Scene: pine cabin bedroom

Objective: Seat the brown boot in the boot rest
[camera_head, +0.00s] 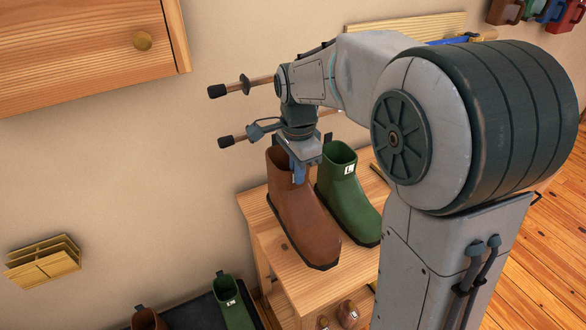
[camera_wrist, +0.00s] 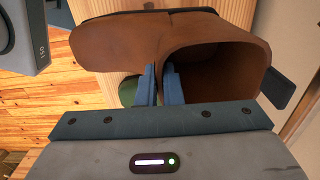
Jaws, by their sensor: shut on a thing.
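The brown boot (camera_head: 308,222) is upright over the pale wooden stand (camera_head: 262,222), toe toward the lower right. I cannot tell whether its sole touches the top. My gripper (camera_head: 298,174) is above its shaft, shut on the boot's wall. In the wrist view, the blue fingers (camera_wrist: 161,86) pinch the rim of the brown boot (camera_wrist: 215,60), one finger inside the opening and one outside. A green boot (camera_head: 347,190) stands close on its right; a sliver of green (camera_wrist: 127,92) shows behind the fingers. I cannot clearly make out which part is the boot rest.
On the floor at lower left, a dark tray (camera_head: 190,312) holds another green boot (camera_head: 233,303) and another brown boot (camera_head: 148,319). A wooden cabinet (camera_head: 90,45) and a wooden wall rack (camera_head: 42,262) are at left.

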